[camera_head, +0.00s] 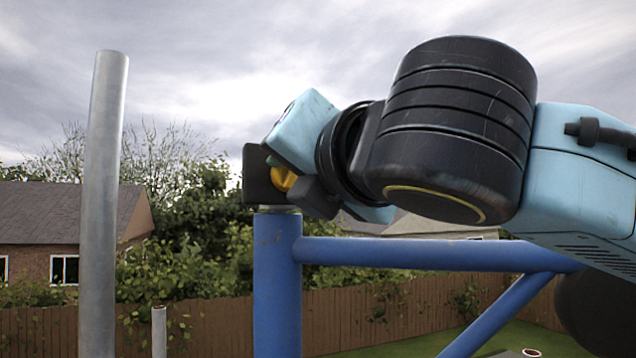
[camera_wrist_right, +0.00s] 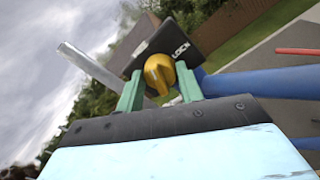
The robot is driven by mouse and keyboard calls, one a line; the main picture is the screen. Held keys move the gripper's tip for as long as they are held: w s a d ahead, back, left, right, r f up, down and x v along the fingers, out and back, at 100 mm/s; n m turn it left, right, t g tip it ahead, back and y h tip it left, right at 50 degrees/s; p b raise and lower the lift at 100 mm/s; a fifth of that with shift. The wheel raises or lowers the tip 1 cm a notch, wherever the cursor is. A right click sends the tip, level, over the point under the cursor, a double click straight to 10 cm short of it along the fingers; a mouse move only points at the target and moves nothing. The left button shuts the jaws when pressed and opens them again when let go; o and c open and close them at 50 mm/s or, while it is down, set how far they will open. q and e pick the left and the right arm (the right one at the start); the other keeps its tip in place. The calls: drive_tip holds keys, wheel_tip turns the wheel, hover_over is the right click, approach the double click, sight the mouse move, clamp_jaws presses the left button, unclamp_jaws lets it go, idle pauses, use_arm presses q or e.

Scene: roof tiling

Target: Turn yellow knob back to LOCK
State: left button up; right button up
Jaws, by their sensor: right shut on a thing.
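The yellow knob (camera_wrist_right: 159,74) sits on a black housing (camera_wrist_right: 199,38) that carries the white word LOCK. In the right wrist view the knob lies between the two green fingers of my right gripper (camera_wrist_right: 160,88), which is shut on it. The handle ridge of the knob runs roughly up and down in that view. In the head view only a small part of the knob (camera_head: 283,178) shows, beside the black housing (camera_head: 258,176) on top of the blue post; my right gripper (camera_head: 290,175) and wrist hide the rest. My left gripper is not in view.
A blue post (camera_head: 277,285) carries a horizontal blue rail (camera_head: 430,252) and a diagonal brace (camera_head: 500,313). A tall grey pole (camera_head: 103,200) stands at left, with a shorter grey pole (camera_head: 159,332) near it. A wooden fence (camera_head: 205,325) runs behind.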

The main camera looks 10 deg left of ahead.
drive_tip(key=shift+f+m+t+h+b, duration=0.1)
drive_tip(key=shift+m+t+h+b, duration=0.15)
drive_tip(key=shift+m+b, duration=2.4)
drive_tip(key=shift+f+m+t+h+b, duration=0.25)
drive_tip(key=shift+m+b, duration=0.65)
drive_tip(key=shift+m, duration=3.35)
drive_tip(key=shift+r, duration=0.2)
drive_tip(key=o, duration=1)
drive_tip(key=shift+a, duration=0.1)
drive_tip(key=shift+s, duration=0.1)
